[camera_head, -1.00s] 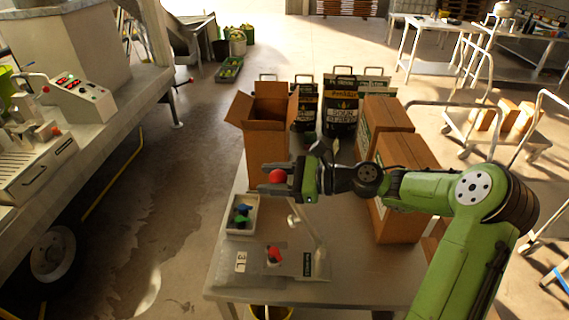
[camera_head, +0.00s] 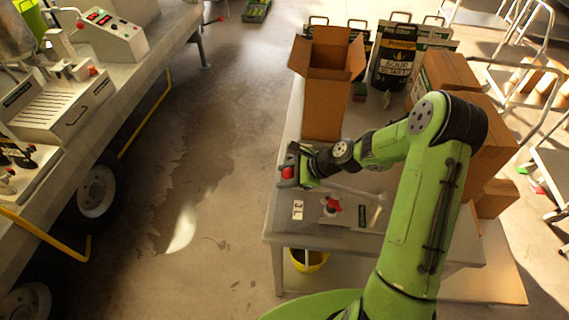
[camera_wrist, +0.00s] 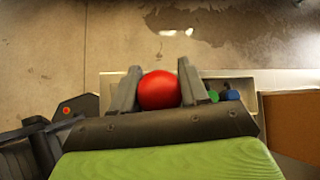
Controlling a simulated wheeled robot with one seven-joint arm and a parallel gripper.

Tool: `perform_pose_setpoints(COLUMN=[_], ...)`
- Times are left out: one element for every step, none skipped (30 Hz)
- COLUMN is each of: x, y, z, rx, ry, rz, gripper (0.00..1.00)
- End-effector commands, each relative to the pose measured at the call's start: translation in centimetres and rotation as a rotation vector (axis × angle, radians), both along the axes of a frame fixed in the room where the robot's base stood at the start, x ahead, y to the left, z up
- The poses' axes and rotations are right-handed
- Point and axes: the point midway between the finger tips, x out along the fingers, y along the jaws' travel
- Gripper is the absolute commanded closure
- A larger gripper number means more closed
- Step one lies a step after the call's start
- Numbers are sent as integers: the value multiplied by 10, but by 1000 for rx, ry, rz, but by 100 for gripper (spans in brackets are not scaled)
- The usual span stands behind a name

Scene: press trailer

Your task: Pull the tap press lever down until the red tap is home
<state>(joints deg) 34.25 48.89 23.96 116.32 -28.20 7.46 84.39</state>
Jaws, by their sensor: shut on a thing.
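My gripper (camera_head: 288,172) is shut on the red ball knob (camera_head: 288,172) of the press lever, low at the left edge of the table. In the wrist view the knob (camera_wrist: 159,90) sits between both fingers. The red tap (camera_head: 333,206) stands on the grey press base (camera_head: 350,214); whether it is fully home I cannot tell. The lever's rod is mostly hidden by my gripper and wrist. The tray with blue and green taps is hidden behind my gripper in the head view; its taps (camera_wrist: 226,95) show right of the fingers in the wrist view.
A tall open carton (camera_head: 325,100) stands behind my gripper on the steel table (camera_head: 375,252). Black sacks (camera_head: 396,58) stand at the back and brown cartons (camera_head: 440,72) at the right. A trailer bench (camera_head: 60,135) is at the left, across open floor.

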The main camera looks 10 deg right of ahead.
Motion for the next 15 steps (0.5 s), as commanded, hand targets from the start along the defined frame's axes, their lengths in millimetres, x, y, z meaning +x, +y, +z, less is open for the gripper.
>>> perform_pose_setpoints(x=[-1,0,0,0,0,0,1,1,1,1,1,1,1,1,1], y=[-3,-3,-2,-2,-2,-2,-2,-2,-2,-2,-2,-2,-2,-3,-3], z=[-12,-16,-21,-24,-27,-30,-32,-34,-37,-38,-39,-40,-41,-41,-42], rx=[-34,-48,-65,-76,-86,-98,-106,-114,-122,-126,-130,-135,-138,-140,-141], ry=[16,19,25,28,32,35,38,40,43,44,45,47,48,48,49], rz=[-4,-5,-6,-7,-7,-7,-7,-8,-10,-9,-10,-10,-11,-12,-12], gripper=[100,100,100,100,100,100,100,100,100,100,100,100,100,100,100])
